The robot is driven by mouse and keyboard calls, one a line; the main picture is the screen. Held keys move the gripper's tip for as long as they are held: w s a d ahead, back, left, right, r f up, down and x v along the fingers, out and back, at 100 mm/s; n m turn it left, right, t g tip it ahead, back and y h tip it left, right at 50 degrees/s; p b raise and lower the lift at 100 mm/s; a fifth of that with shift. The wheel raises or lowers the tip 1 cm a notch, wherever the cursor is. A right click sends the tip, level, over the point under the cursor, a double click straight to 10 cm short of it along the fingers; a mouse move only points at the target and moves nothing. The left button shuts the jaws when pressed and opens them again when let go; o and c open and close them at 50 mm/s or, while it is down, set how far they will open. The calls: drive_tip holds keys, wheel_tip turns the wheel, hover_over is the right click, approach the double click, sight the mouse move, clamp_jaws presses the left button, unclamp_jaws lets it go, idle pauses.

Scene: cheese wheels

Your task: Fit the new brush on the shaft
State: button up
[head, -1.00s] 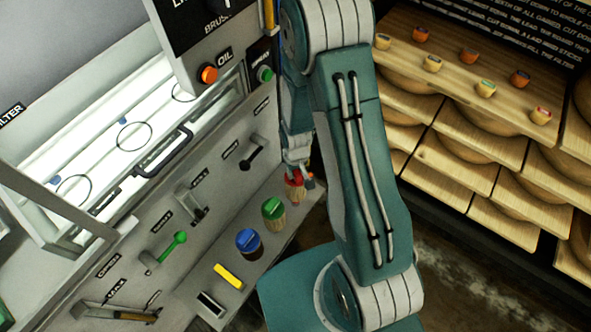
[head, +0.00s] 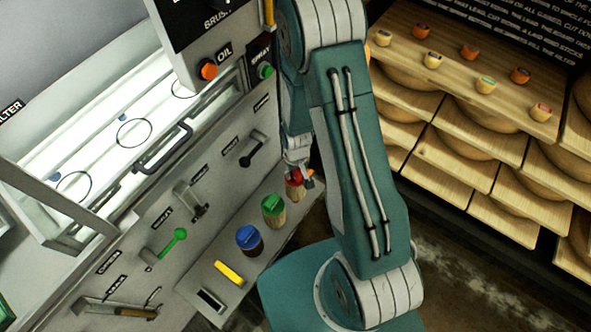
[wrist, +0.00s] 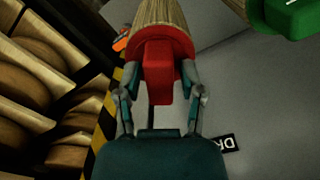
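Several brushes stand bristles down on the machine's lower ledge: a red-topped brush (head: 294,190), a green-topped brush (head: 273,209) and a blue-topped, dark-bristled brush (head: 249,240). My gripper (head: 302,178) is at the red brush. In the wrist view, my gripper's fingers (wrist: 160,85) stand open on both sides of the red brush's upright tab (wrist: 158,75), with small gaps showing. The green brush (wrist: 290,18) is at the upper right there. I cannot tell which brush is the new one or make out the shaft.
A yellow block (head: 229,273) and a dark slot lie nearer on the ledge. Levers, including a green-knobbed lever (head: 166,246), stick out of the panel above it. A lit bay with a black handle (head: 163,150) is higher up. Cheese shelves (head: 480,165) stand at the right.

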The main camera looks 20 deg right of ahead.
drive_tip(key=shift+r, duration=0.1)
idle(0.3)
wheel_tip(320, 180, up, 12)
idle(0.5)
idle(0.5)
drive_tip(key=s+r+t, duration=0.2)
drive_tip(key=s+r, duration=0.2)
drive_tip(key=r, duration=0.5)
drive_tip(key=s+r+t, duration=0.1)
drive_tip(key=s+r, duration=0.4)
drive_tip(key=r, duration=0.4)
drive_tip(key=s+r+m+t, duration=0.1)
drive_tip(key=s+r+t, duration=0.1)
drive_tip(key=s+r, duration=0.3)
wheel_tip(320, 180, up, 5)
drive_tip(key=shift+f+t, duration=0.1)
drive_tip(key=shift+t, duration=0.2)
drive_tip(key=shift+a, duration=0.1)
